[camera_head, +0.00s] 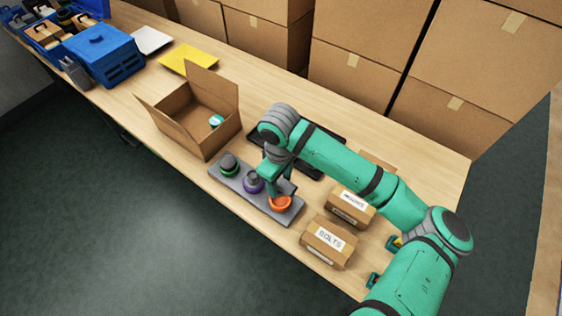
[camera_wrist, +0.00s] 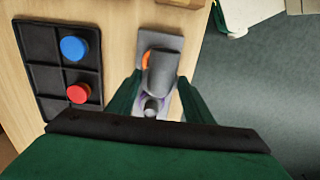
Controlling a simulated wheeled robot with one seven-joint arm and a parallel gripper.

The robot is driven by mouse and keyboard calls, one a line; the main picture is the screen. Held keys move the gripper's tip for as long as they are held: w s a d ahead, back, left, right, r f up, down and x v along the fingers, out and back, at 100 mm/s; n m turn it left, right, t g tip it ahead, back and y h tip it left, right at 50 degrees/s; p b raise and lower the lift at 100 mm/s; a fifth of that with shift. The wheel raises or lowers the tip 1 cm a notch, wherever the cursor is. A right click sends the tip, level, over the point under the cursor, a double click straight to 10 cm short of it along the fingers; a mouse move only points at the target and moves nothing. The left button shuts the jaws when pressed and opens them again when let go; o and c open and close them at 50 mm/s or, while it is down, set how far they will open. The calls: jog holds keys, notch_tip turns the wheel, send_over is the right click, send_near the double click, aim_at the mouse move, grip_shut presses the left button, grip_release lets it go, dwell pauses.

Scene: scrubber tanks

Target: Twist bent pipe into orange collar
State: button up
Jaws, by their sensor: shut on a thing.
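The orange collar (camera_head: 281,204) sits at the right end of a grey base plate (camera_head: 231,190); its edge also shows in the wrist view (camera_wrist: 146,60). The grey bent pipe (camera_wrist: 162,72) is between the fingers of my gripper (camera_wrist: 158,100). In the head view my gripper (camera_head: 274,184) points down just over the orange collar and largely hides the pipe. I cannot tell whether the pipe is seated in the collar. A purple collar (camera_head: 253,186) and a green collar (camera_head: 229,170), each with a dark grey part in it, stand to the left on the plate.
A black divided tray (camera_wrist: 38,70) holds a blue round piece (camera_wrist: 73,48) and a red one (camera_wrist: 78,93). An open cardboard box (camera_head: 205,140) stands behind left. Bolts box (camera_head: 328,243) and another small box (camera_head: 350,207) stand close right. The table's front edge is near the plate.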

jog(key=shift+w+d+f, duration=0.1)
jog(key=shift+w+f, duration=0.1)
jog(key=shift+w, duration=0.1)
jog(key=shift+w+f, duration=0.2)
jog(key=shift+f, duration=1.45)
jog(key=shift+s+d+f, duration=0.2)
jog(key=shift+d+f, duration=0.05)
jog(key=shift+f, duration=0.35)
jog(key=shift+a+f, duration=0.35)
jog(key=shift+f, duration=0.15)
jog(key=shift+s, duration=0.1)
jog(key=shift+d+f, duration=0.15)
jog(key=shift+d, duration=0.05)
jog(key=shift+f, duration=1.3)
dwell(0.5)
jog(key=shift+m, duration=0.8)
